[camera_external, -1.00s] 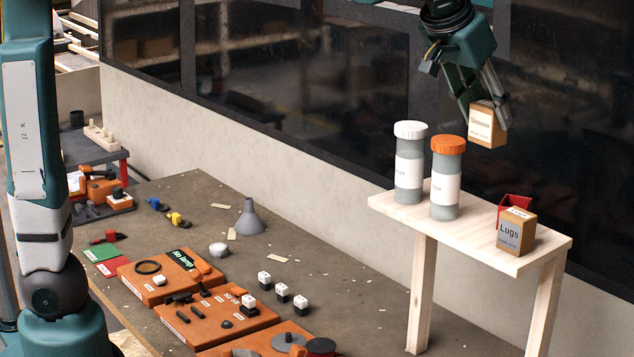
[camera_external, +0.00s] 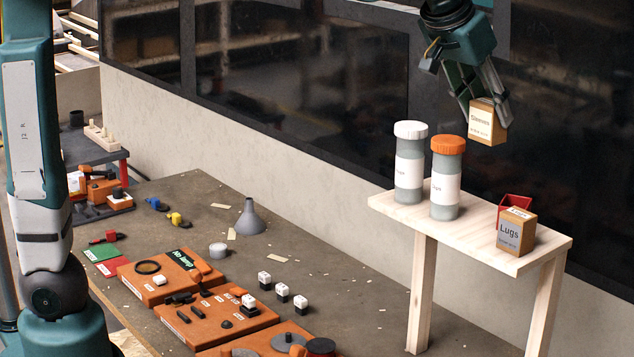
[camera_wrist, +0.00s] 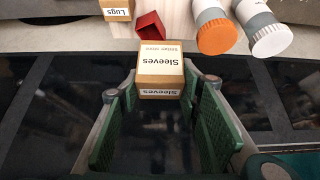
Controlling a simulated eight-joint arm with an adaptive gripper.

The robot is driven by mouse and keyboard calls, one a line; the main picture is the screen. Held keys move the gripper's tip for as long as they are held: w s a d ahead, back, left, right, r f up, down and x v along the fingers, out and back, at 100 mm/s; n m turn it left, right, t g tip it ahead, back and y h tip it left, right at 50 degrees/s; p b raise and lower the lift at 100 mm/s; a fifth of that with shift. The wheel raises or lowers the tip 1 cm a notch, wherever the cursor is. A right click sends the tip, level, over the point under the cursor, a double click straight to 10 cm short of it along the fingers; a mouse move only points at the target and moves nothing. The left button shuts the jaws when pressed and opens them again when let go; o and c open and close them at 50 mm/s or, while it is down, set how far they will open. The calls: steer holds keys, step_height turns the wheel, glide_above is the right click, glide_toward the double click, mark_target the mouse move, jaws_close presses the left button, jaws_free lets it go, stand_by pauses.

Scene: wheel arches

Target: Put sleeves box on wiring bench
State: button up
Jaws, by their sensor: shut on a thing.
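The sleeves box (camera_external: 487,121) is a small tan carton with a white label. My gripper (camera_external: 485,108) is shut on it and holds it in the air above and behind the raised wooden shelf. In the wrist view the sleeves box (camera_wrist: 160,72) sits between the tips of the green-padded fingers of my gripper (camera_wrist: 160,88), its "Sleeves" label readable. The wiring bench is not labelled in view; a large grey-brown bench top (camera_external: 310,225) with orange boards on it stands below. The finger contact on the box's far side is hidden.
On the wooden shelf (camera_external: 478,232) stand a white-capped bottle (camera_external: 409,165), an orange-capped bottle (camera_external: 446,180), a red open bin (camera_external: 512,203) and a Lugs box (camera_external: 515,232). A grey funnel (camera_external: 250,218) and several small white-topped blocks are on the bench. A dark window wall is behind.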

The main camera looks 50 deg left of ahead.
mark_target(488, 101)
steer(key=shift+r, duration=0.1)
steer(key=shift+r, duration=0.55)
steer(key=r, duration=0.3)
steer(key=shift+w+a+r, duration=0.25)
steer(key=shift+a+r, duration=0.1)
steer(key=w+a+n+y+b, duration=0.15)
steer(key=w+a, duration=0.35)
steer(key=a, duration=0.5)
steer(key=w+a+n+b, duration=0.25)
steer(key=w+a, duration=0.25)
steer(key=a, duration=0.5)
steer(key=w+a+n+y+b, duration=0.15)
steer(key=w+a, duration=0.35)
steer(key=a, duration=0.5)
steer(key=a+n+g+y+b, duration=0.2)
steer(key=a+n+b, duration=0.3)
steer(key=a, duration=3.1)
step_height(488, 101, down, 56)
steer(key=w+m+b, duration=0.1)
